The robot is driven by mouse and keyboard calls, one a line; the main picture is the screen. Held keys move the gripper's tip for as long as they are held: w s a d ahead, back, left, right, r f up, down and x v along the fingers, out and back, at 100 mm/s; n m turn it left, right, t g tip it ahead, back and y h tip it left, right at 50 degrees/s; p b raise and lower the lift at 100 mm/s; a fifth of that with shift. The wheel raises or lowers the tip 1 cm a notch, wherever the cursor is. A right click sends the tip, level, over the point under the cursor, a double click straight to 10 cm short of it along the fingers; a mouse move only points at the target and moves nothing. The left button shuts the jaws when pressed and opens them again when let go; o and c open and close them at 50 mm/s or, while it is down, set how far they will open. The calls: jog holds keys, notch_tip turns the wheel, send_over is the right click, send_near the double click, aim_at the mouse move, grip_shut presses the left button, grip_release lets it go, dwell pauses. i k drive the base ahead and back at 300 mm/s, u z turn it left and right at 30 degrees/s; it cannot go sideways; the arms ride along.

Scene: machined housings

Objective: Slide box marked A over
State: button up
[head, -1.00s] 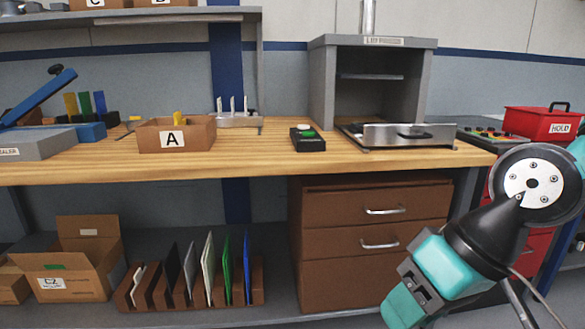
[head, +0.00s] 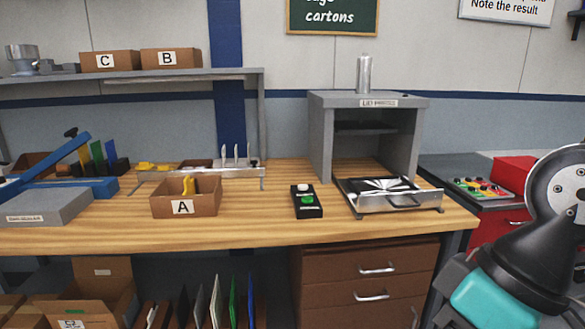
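Box A (head: 206,203) is an open brown carton with a white label reading A. It stands upright on the wooden workbench (head: 262,222), left of centre, with something yellow showing inside it. My arm comes in at the lower right in the head view, well to the right of the box. The end of my gripper falls outside the picture, so its fingers are not visible.
A control box with a green button (head: 307,201) and a metal tray fixture (head: 389,197) stand right of box A, before a grey cabinet (head: 366,138). A grey sealer (head: 40,206) stands left. Boxes C (head: 110,62) and B (head: 171,59) sit on the shelf.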

aim_at(167, 201)
jog(key=u, duration=2.35)
jog(key=i, duration=2.65)
jog(key=z, duration=3.55)
